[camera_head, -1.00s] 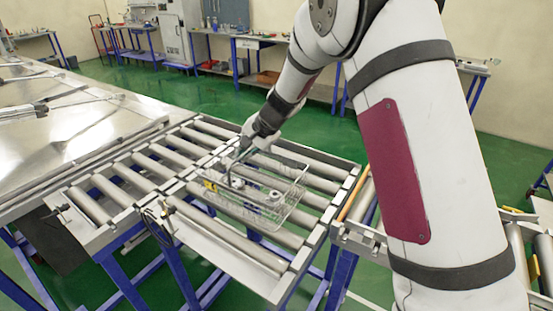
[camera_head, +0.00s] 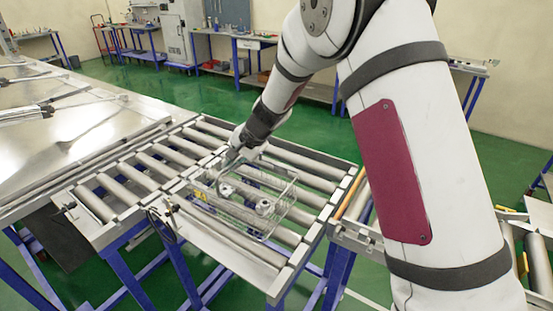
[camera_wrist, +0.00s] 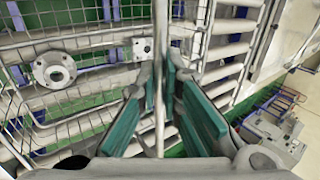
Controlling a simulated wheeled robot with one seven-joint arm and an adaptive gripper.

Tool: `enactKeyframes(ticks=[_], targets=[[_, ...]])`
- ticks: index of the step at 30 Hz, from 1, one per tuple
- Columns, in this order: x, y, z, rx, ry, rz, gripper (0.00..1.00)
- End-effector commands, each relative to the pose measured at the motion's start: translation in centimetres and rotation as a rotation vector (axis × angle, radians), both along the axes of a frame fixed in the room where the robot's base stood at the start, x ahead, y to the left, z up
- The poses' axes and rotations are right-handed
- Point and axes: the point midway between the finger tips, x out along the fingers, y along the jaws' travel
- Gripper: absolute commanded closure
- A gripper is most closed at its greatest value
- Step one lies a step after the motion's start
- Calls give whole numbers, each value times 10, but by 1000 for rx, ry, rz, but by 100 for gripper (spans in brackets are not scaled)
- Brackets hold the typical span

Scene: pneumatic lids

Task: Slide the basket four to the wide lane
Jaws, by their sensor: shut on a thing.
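A wire basket (camera_head: 246,216) sits on the rollers of the roller table, over its right-hand section, with its left end near the rail between the two sections. It has a yellow tag on its left end and holds several metal parts, one being a round flanged part (camera_wrist: 55,70). I cannot read a number on it. My gripper (camera_head: 226,168) is at the basket's left end. In the wrist view, its green finger pads (camera_wrist: 160,105) are closed around a thin upright metal bar of the basket.
The left section of rollers (camera_head: 135,172) is empty. A metal sheet table (camera_head: 75,125) adjoins it on the left. A plain plate (camera_head: 225,245) lies along the front of the right section. Another conveyor (camera_head: 355,232) stands at the right, partly behind my arm.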

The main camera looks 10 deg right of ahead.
Motion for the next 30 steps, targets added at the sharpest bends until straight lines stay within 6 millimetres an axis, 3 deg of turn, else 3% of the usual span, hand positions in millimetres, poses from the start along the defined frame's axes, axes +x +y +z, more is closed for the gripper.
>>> enactKeyframes(ticks=[12,30], targets=[[-17,17,2,1,-2,1,100],[-21,21,2,0,-3,0,100]])
